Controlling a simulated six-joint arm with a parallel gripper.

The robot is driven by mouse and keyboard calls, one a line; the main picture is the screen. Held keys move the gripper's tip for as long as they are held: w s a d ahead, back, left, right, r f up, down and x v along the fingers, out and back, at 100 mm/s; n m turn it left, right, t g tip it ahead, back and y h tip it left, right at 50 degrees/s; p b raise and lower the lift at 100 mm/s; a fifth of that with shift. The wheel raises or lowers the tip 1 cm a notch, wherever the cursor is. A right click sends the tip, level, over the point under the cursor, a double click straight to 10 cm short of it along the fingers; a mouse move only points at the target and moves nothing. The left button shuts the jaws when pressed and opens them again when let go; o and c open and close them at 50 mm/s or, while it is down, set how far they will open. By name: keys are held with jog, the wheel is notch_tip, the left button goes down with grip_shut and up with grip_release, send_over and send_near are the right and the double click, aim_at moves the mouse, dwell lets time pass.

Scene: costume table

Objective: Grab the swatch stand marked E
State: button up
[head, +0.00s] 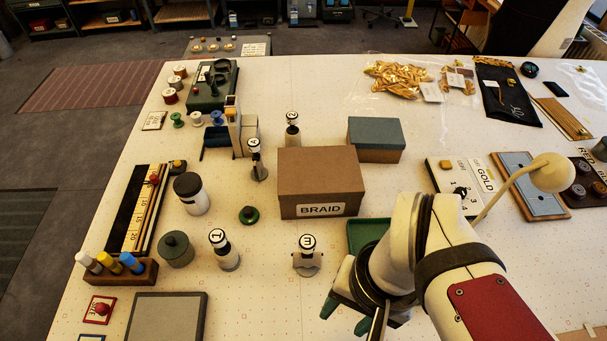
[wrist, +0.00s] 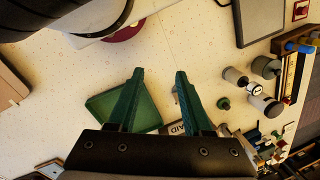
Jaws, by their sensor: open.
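A cardboard box marked BRAID (head: 308,182) stands behind the stand. A green tray (head: 365,232) lies to its right, partly behind my arm. A green spool (head: 249,214), a lidded pot (head: 175,250) and a grey slab (head: 166,318) lie left.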

jog(key=o, duration=0.4)
jog(key=shift+o, duration=0.2)
jog(key=n+t+h, duration=1.2)
jog(key=n+h, duration=0.3)
jog(key=n, duration=1.7)
send_near(301, 249)
jog(key=x, duration=1.1)
jog(key=shift+w+d+r, duration=0.1)
jog(key=shift+w+d, duration=0.05)
jog(key=shift+d, duration=0.15)
